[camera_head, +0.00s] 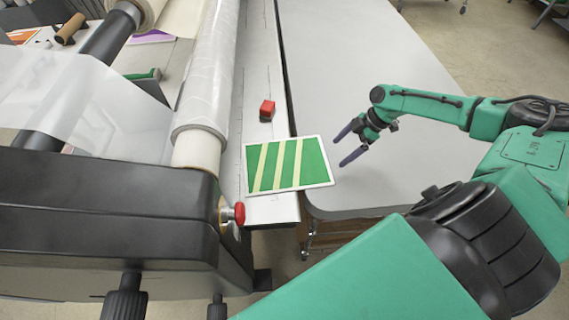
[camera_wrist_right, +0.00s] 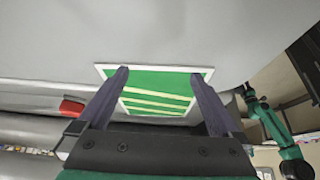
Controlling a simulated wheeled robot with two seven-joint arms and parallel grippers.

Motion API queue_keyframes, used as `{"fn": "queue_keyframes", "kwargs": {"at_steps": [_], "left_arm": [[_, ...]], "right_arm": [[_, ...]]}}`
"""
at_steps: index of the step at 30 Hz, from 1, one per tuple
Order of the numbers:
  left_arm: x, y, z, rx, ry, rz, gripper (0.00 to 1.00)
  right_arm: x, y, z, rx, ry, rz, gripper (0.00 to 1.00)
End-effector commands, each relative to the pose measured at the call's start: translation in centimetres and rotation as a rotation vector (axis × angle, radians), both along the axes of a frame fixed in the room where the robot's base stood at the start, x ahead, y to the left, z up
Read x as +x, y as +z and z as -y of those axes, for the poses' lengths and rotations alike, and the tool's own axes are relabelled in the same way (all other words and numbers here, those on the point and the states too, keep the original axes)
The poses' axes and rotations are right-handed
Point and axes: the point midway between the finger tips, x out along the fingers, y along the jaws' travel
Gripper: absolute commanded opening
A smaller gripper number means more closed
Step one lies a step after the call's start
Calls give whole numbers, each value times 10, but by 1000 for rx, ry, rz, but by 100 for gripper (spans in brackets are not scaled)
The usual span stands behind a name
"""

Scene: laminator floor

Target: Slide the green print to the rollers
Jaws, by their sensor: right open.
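The green print (camera_head: 288,166) has pale yellow stripes and a white border. It lies flat across the laminator's feed shelf (camera_head: 262,60) and the edge of the grey table, to the right of the large rollers (camera_head: 200,120). My right gripper (camera_head: 340,149) is open and empty, just right of the print and apart from it in the head view. In the right wrist view the print (camera_wrist_right: 158,92) shows between and beyond the two open fingers (camera_wrist_right: 158,82). My left gripper is not seen; a green arm part crosses the bottom of the head view.
A red block (camera_head: 267,110) sits on the shelf behind the print; it shows at left in the wrist view (camera_wrist_right: 72,107). A red knob (camera_head: 239,213) sticks out of the black machine housing (camera_head: 110,210). The grey table (camera_head: 350,70) behind the gripper is clear.

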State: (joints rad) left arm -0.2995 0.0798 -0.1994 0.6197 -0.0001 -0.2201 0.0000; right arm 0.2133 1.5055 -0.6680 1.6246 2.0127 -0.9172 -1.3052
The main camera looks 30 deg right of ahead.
Motion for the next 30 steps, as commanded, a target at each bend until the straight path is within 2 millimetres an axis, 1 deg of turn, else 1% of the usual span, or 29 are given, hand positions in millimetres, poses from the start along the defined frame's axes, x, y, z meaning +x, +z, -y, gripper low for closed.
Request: {"fn": "queue_keyframes", "kwargs": {"at_steps": [8,18,30], "left_arm": [[0,0,0,0,0,0,50],[0,8,0,0,-1,1,50],[0,6,0,0,-1,1,50]], "right_arm": [[0,0,-1,1,0,0,100],[8,1,-16,2,0,1,100],[8,-2,-15,1,-1,0,100]]}}
